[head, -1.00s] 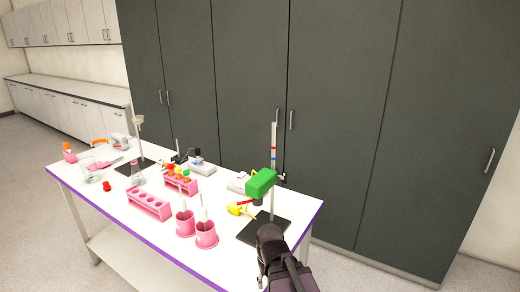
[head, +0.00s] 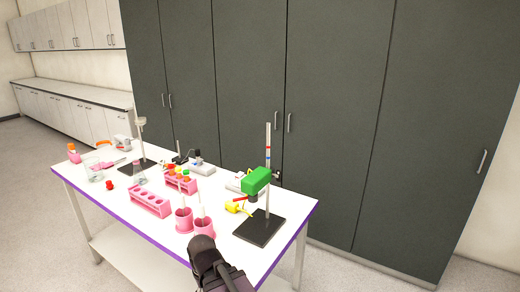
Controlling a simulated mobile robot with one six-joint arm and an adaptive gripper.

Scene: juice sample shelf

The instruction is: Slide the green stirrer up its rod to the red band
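The green stirrer (head: 257,180) is clamped on an upright rod (head: 268,145) that rises from a black base plate (head: 260,228) at the table's right end. A red band (head: 268,147) circles the rod above the stirrer, with a blue band (head: 267,160) a little lower, between the two. My gripper (head: 202,243) is dark and stands at the table's front edge, below and left of the stirrer and apart from it. Its fingers are too small and dark to tell whether they are open.
Pink cylinder stands (head: 203,226) are close to my gripper, with a pink tube rack (head: 150,201) further left. A yellow item (head: 236,207) lies beside the base plate. A second stand (head: 141,140) is at the back left. Dark cabinets (head: 225,80) stand behind the table.

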